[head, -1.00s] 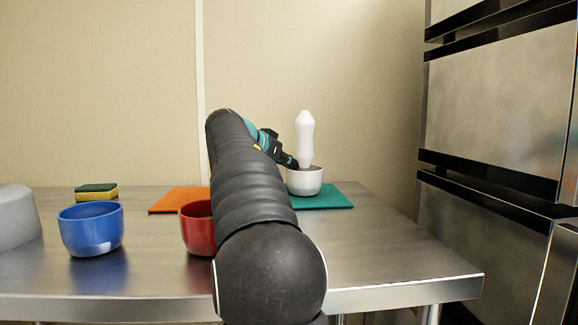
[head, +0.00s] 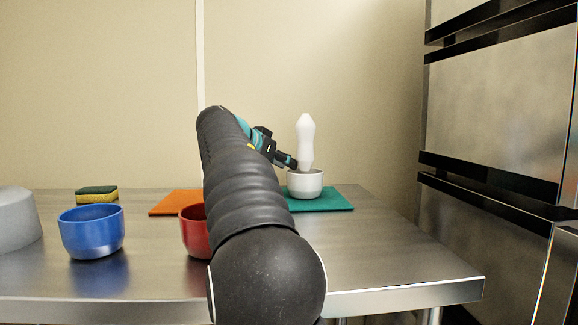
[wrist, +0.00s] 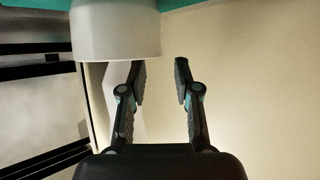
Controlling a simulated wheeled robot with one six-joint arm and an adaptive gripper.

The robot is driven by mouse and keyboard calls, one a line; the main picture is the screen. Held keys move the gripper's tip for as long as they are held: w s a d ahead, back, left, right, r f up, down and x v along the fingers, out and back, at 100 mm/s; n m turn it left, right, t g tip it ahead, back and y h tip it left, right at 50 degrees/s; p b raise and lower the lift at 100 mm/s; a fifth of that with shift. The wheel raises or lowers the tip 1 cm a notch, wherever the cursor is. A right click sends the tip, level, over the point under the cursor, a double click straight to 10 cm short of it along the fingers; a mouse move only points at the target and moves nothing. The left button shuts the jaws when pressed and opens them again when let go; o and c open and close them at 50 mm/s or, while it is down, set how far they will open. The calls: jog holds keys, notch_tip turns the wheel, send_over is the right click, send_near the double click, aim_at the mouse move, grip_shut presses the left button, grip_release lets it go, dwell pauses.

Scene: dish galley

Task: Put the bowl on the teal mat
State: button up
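The pale grey-white bowl (head: 304,187) is upright on the teal mat (head: 335,201) at the right of the table. A white bottle-like object (head: 306,140) rises from the bowl or just behind it; its lower end is hidden. My gripper (head: 291,164) is at the left side of the bowl, near the rim. In the wrist view the bowl (wrist: 115,32) is at the top left, and the open fingers (wrist: 160,72) have nothing between them. The left finger overlaps the bowl's edge there; I cannot tell whether it touches.
A red bowl (head: 191,232) is partly hidden by my arm. A blue bowl (head: 91,236), a sponge (head: 97,195) and a grey rounded object (head: 14,222) are at the left. An orange mat (head: 177,203) lies behind the red bowl. The table's front right (head: 400,255) is clear.

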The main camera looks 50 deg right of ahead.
jog(key=v, duration=0.9)
jog(key=shift+a+r, duration=0.2)
jog(key=shift+a, duration=0.1)
